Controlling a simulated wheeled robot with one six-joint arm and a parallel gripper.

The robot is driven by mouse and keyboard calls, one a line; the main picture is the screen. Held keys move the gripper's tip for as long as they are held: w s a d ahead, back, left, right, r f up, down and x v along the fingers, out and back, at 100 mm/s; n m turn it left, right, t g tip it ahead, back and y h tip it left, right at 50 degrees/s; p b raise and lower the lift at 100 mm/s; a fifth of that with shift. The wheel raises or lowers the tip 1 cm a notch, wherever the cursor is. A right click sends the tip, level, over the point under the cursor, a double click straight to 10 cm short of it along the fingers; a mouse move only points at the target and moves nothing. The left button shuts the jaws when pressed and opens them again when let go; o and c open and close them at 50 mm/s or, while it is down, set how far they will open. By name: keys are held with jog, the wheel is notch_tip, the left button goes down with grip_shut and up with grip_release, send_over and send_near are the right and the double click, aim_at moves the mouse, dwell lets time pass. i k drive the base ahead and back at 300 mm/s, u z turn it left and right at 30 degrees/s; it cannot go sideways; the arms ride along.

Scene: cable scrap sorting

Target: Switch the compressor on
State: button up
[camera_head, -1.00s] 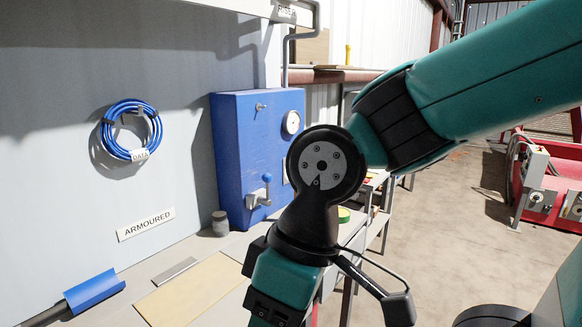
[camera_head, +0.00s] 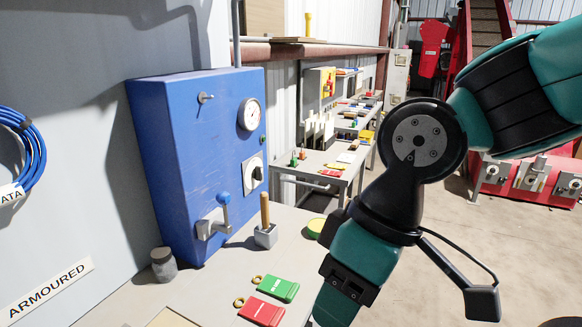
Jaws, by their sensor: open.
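A blue wall cabinet (camera_head: 160,140), which looks like the compressor's box, stands left of centre against the grey panel. Its front carries a round white gauge (camera_head: 249,115), a rotary switch with a black knob (camera_head: 254,174) on a pale plate, and a lever with a blue ball knob (camera_head: 222,198) on a metal bracket. A small silver fitting (camera_head: 205,98) sits near the top left of the front. I cannot read the switch's marks. My teal and black arm comes in from the right, right of the cabinet and apart from it in the picture; my gripper is out of frame.
On the bench below are a wooden-handled tool in a grey block (camera_head: 266,235), a grey jar (camera_head: 163,264), a green tag (camera_head: 276,288) and a red tag (camera_head: 261,311). A blue cable coil (camera_head: 22,150) hangs at the left. Open floor (camera_head: 430,240) lies at the right.

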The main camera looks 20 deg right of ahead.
aim_at(256, 173)
jog(key=k, duration=0.5)
jog(key=z, duration=0.8)
jog(key=i, duration=1.2)
jog(key=u, duration=0.7)
jog(key=i, duration=0.35)
jog(key=u, duration=0.45)
